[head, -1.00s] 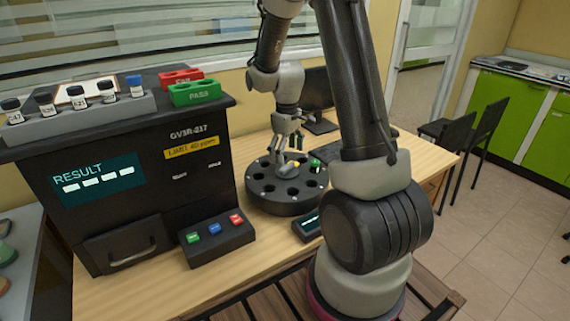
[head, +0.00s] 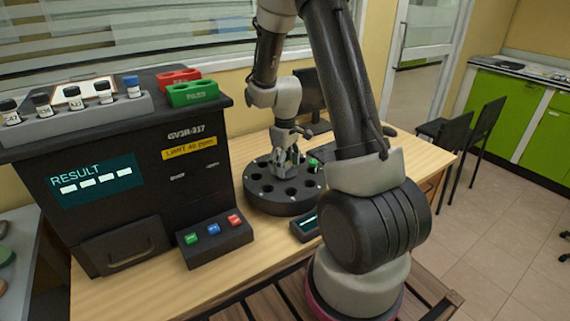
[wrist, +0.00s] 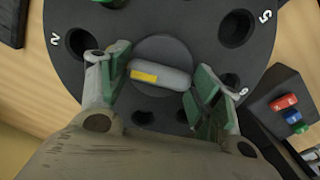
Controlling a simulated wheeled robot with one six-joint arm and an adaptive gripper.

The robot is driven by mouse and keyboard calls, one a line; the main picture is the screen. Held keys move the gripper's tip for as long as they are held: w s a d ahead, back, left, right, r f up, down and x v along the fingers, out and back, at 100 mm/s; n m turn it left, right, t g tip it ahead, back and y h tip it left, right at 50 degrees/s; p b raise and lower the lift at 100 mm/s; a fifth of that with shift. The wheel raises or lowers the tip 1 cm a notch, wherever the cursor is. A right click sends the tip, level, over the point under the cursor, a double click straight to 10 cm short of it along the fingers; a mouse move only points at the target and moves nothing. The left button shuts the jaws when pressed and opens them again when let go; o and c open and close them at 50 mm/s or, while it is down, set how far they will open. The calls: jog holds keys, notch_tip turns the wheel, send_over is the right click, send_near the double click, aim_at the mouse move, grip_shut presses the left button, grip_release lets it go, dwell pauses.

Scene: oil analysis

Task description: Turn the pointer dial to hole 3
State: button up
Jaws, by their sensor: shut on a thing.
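The pointer dial (wrist: 176,78) is a grey rounded bar with a yellow mark at its left end in the wrist view. It sits on a round hub in the middle of the black disc (wrist: 140,25), which has several holes. Labels reading 2, at left, and 5, at right, are legible; I cannot make out hole 3. My gripper (wrist: 157,86) is shut on the pointer dial, one green-padded finger at each end of the bar. In the head view my gripper (head: 289,157) is down at the disc (head: 283,207) and hides most of the dial.
A green-capped vial (head: 314,165) stands in the disc. A button box (head: 214,241) and a small display (head: 304,228) are nearby. The black analyser (head: 130,200) stands at left, with a vial rack (head: 80,122) and red and green trays (head: 192,93) on top.

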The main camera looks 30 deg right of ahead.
jog(key=shift+m, duration=0.3)
jog(key=m, duration=0.4)
jog(key=shift+m, duration=2)
jog(key=o, duration=1)
